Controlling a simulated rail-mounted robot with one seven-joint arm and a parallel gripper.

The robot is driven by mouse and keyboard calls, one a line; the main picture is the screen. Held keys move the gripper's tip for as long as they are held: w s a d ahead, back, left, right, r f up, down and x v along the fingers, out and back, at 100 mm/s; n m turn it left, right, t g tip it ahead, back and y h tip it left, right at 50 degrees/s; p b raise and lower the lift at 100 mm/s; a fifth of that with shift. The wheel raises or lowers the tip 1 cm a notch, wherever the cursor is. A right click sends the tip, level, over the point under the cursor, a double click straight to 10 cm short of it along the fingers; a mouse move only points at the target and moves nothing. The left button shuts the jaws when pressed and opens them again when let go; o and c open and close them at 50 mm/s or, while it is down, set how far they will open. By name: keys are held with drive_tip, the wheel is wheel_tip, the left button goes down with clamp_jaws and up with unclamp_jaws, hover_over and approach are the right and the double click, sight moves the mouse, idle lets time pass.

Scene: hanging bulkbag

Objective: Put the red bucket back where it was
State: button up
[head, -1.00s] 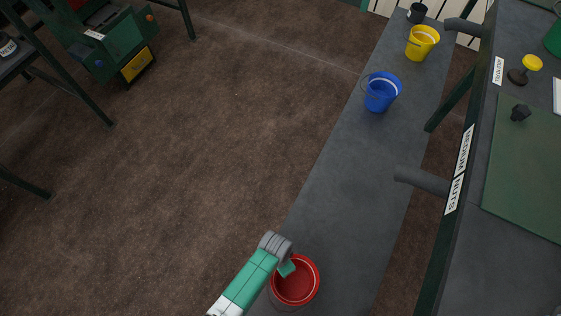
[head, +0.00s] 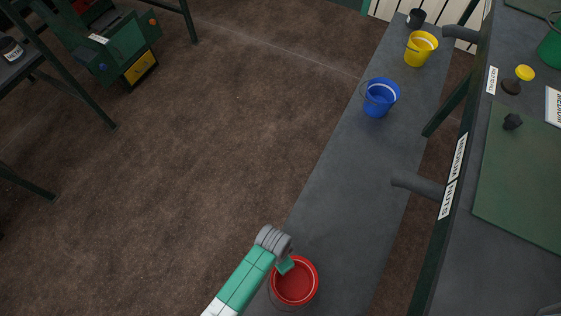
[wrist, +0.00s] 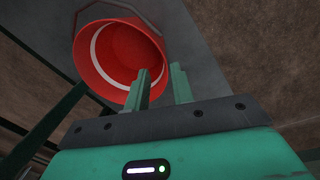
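The red bucket (head: 296,284) stands upright at the near end of the long grey bench in the head view. Its open mouth and white inner ring fill the upper left of the wrist view (wrist: 118,52). My gripper (head: 286,265) is at the bucket's upper-left rim in the head view. In the wrist view its two fingers (wrist: 161,72) stand apart with a visible gap. One finger overlaps the bucket's rim and the other is outside it. I cannot tell whether the rim lies between them or is touched.
A blue bucket (head: 380,98), a yellow bucket (head: 420,50) and a dark cup (head: 416,18) stand farther along the grey bench (head: 350,180). The bench between red and blue is clear. A grey post (head: 417,186) juts over its right edge from the worktable (head: 520,185).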

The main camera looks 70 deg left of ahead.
drive_tip(key=r, duration=0.3)
drive_tip(key=r+p, duration=0.1)
drive_tip(key=shift+s+a+r, duration=0.1)
drive_tip(key=shift+a+r, duration=0.15)
drive_tip(key=shift+r, duration=0.05)
